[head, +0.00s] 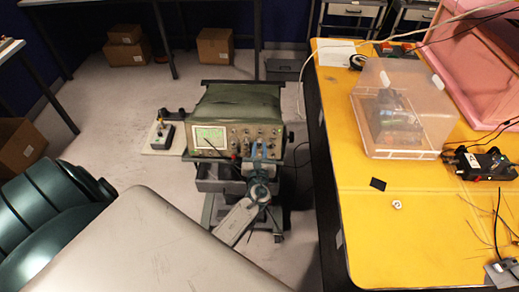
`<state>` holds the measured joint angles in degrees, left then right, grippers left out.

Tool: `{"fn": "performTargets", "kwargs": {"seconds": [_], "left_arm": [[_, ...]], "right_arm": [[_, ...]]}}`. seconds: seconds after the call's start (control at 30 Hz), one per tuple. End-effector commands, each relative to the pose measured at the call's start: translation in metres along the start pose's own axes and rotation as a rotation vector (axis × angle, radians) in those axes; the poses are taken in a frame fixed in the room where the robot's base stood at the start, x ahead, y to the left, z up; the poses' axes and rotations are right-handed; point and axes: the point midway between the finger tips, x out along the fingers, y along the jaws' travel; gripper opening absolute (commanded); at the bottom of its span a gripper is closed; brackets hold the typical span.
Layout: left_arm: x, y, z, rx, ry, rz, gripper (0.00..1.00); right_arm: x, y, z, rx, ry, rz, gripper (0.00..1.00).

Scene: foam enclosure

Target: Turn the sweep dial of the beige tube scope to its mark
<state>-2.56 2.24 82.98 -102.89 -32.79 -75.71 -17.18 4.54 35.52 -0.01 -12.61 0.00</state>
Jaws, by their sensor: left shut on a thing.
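The tube scope (237,103) stands on a cart in the middle of the head view, with an olive-green cover on top. Its lit green screen (210,137) is at the left of the front panel, and several small knobs are to the right. My left gripper (263,150) is at the right part of the panel, shut on what seems to be a dial there. The fingers and blue wrist hide the dial, so neither its pointer nor its mark can be made out. My right gripper is not in view.
A yellow-topped table (345,180) stands close on the right, with a clear box (392,110) and a black device (487,163) on it. A small pale side shelf (163,137) is left of the scope. Cardboard boxes (215,46) sit on the floor behind.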

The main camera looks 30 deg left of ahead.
Motion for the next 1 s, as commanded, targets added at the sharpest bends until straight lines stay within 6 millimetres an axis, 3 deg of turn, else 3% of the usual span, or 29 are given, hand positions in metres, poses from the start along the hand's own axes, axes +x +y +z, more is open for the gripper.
{"fn": "performTargets", "kwargs": {"seconds": [0.5,1.0], "left_arm": [[0.0,-0.002,-0.003,-0.289,0.007,0.094,0.0],[0.0,-0.003,0.0,-0.475,0.013,0.155,0.0]], "right_arm": [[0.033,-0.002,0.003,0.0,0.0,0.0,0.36],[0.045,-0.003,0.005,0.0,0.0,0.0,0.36]]}}
